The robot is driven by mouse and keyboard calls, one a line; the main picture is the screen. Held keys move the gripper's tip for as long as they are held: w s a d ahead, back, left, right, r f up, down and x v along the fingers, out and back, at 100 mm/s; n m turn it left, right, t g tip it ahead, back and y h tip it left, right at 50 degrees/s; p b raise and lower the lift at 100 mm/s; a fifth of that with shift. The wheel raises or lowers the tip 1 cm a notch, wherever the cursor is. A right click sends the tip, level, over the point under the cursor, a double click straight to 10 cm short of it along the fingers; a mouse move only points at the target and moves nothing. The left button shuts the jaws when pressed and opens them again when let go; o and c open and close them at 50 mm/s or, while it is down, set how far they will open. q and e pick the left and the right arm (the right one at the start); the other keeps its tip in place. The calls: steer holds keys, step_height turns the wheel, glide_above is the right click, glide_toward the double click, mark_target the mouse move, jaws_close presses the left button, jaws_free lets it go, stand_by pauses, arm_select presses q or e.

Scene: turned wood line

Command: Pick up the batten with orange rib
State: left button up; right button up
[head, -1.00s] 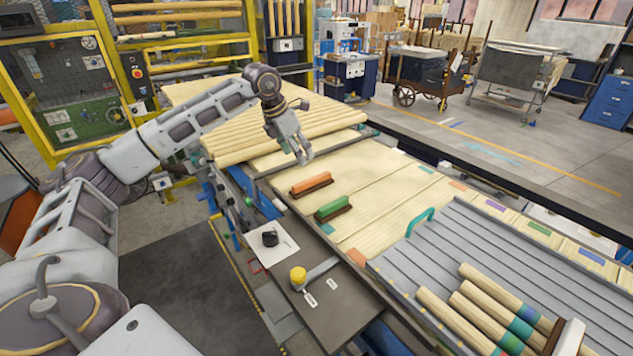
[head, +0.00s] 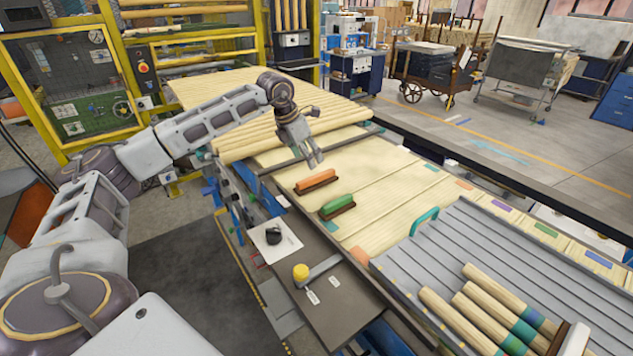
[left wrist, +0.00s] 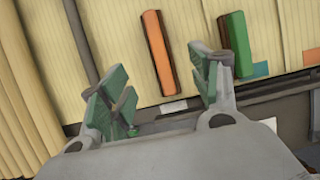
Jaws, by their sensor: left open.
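The batten with orange rib (head: 317,179) lies on the pale slatted table, its orange rib along a dark brown base. It also shows in the left wrist view (left wrist: 158,52), upper middle. My left gripper (head: 316,161) is open and empty, just above and behind the batten in the head view. In the left wrist view the green-padded fingers (left wrist: 163,85) stand apart, with the orange batten seen between and beyond them. A similar batten with green rib (head: 337,205) lies beside it, and in the left wrist view (left wrist: 237,45) the right finger partly covers it. My right gripper is not in view.
A grey ribbed tray (head: 480,240) with several wooden rods (head: 483,318) stands at the right. A dark side panel (head: 345,300) carries a yellow knob (head: 300,272). Wooden poles (head: 270,110) lie at the far left of the table. Bare tabletop lies right of the battens.

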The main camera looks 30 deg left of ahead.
arm_select(q)
glide_above(316, 176)
steer(key=s, duration=0.1)
steer(key=f, duration=0.4)
steer(key=shift+s+a+f, duration=0.2)
steer(key=shift+a, duration=0.1)
steer(key=shift+w+f, duration=0.1)
steer(key=shift+f, duration=0.05)
steer(key=shift+d+f+p, duration=0.1)
steer(key=shift+f+p, duration=0.3)
steer(key=p+x, duration=0.1)
steer(key=x, duration=0.2)
steer(key=shift+w+f, duration=0.1)
steer(key=shift+f, duration=0.15)
steer(key=shift+w+f, duration=0.2)
steer(key=shift+f, duration=0.2)
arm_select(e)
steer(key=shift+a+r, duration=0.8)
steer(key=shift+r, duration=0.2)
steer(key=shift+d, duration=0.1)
